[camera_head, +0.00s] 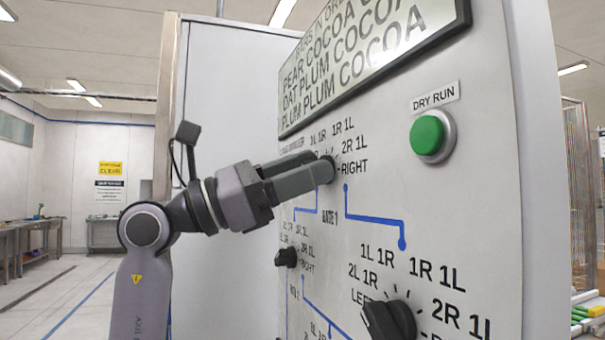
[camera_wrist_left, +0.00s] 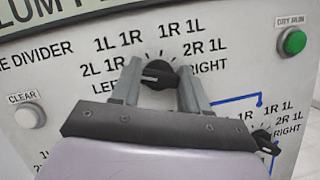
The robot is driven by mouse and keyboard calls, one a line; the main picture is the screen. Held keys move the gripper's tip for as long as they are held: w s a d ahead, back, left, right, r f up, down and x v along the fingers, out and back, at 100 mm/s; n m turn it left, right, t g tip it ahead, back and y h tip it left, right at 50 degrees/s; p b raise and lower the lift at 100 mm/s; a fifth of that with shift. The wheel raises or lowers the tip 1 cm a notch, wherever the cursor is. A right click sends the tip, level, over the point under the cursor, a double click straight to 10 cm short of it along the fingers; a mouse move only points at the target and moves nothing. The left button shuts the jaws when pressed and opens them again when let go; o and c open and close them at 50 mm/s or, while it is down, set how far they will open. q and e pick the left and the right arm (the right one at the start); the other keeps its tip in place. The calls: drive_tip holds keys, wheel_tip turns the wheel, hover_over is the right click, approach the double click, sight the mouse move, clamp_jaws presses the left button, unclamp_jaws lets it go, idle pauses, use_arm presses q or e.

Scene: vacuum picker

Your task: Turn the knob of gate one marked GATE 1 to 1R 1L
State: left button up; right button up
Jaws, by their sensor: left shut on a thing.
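A black upper knob (camera_wrist_left: 158,74) sits on the white panel, ringed by 2L 1R, 1L 1R, 1R 1L, 2R 1L, LEFT and RIGHT. A label ending in DIVIDER is at its upper left. My left gripper (camera_head: 330,169) is shut on this knob, one finger on each side in the left wrist view (camera_wrist_left: 160,90). That knob has similar positions and stands untouched. My right gripper is out of view.
Another black knob (camera_head: 287,257) is at the lower left. A green DRY RUN button (camera_head: 432,135) is at the upper right and a white CLEAR button (camera_wrist_left: 30,116) at the left. A display (camera_head: 375,50) hangs above. Blue lines link the knobs.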

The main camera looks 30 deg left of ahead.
use_arm(q)
drive_tip(key=shift+r+m+g+y+p, duration=0.1)
drive_tip(key=shift+m+g+y+p, duration=0.6)
drive_tip(key=shift+m, duration=2.55)
drive_tip(key=shift+m+g+h+p, duration=0.1)
drive_tip(key=shift+m+g+p, duration=1.15)
drive_tip(key=shift+m, duration=1.95)
drive_tip(key=shift+r+m+g+y+p, duration=0.1)
drive_tip(key=shift+m+g+y+p, duration=0.4)
drive_tip(key=shift+m+g, duration=1.8)
drive_tip(key=shift+f+m+t, duration=0.1)
drive_tip(key=shift+m+t, duration=0.85)
drive_tip(key=shift+m, duration=0.1)
drive_tip(key=o, duration=1.1)
drive_tip(key=shift+c, duration=0.2)
drive_tip(key=shift+a, duration=0.1)
drive_tip(key=b+v, duration=0.1)
drive_tip(key=v, duration=0.6)
